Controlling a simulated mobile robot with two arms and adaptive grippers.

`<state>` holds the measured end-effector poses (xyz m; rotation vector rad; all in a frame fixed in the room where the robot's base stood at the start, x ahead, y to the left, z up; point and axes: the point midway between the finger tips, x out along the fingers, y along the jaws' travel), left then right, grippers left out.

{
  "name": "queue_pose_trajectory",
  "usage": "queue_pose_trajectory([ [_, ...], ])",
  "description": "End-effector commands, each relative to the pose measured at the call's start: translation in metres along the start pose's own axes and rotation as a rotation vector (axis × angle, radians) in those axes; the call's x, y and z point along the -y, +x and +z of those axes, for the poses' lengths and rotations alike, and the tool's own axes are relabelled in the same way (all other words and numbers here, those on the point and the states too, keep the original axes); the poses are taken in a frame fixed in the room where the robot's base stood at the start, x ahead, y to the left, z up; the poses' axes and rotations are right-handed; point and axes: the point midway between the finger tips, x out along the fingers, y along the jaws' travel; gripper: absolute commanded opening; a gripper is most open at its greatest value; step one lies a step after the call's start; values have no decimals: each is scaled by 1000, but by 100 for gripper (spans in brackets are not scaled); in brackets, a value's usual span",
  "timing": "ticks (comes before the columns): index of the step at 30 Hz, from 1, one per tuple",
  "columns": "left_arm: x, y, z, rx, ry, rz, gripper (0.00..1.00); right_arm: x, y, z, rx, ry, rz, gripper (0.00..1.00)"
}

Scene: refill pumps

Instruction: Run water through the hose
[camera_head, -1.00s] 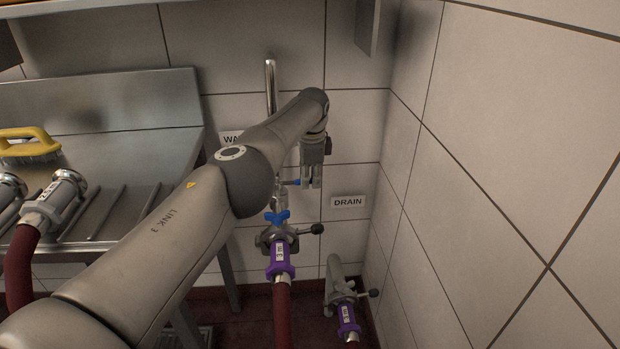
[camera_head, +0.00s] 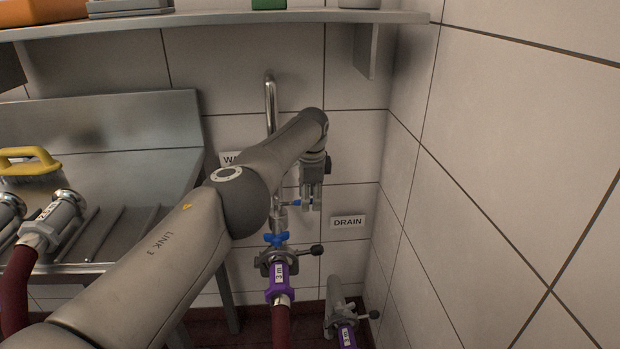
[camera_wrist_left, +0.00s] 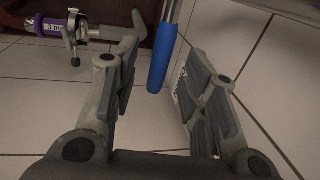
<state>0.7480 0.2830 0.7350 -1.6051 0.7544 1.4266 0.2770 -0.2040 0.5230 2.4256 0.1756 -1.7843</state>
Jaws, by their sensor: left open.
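My left gripper (camera_head: 311,195) is open in front of the wall, near the water outlet. In the left wrist view my left gripper (camera_wrist_left: 160,95) shows its two fingers apart, with a blue lever handle (camera_wrist_left: 162,58) between them, beyond or near the tips. The lever's blue end (camera_head: 294,203) shows just left of the fingers in the head view. A second purple-collared hose end (camera_head: 346,336) meets the drain pipe (camera_head: 338,298). My right gripper is out of view.
A steel sink table (camera_head: 150,165) at left holds a yellow-handled brush (camera_head: 28,160) and hose fittings (camera_head: 55,215) on a rack. A shelf (camera_head: 220,17) runs above. A "DRAIN" sign (camera_head: 348,221) is on the wall; a tiled wall (camera_head: 520,170) bounds the right.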

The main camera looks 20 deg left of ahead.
Motion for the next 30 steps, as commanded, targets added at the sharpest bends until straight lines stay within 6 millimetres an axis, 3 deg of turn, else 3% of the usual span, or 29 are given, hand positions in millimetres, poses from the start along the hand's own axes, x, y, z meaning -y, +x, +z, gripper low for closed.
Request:
queue_pose_trajectory([
  [11, 0, -26, 1, 1, 1, -2, 40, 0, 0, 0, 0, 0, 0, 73],
  [15, 1, -62, 1, -1, 1, -7, 40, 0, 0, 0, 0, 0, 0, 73],
  [21, 0, -98, 0, 0, -2, -4, 40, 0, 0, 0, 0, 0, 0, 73],
  [30, 0, -116, 1, 1, -2, -1, 40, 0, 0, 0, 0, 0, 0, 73],
])
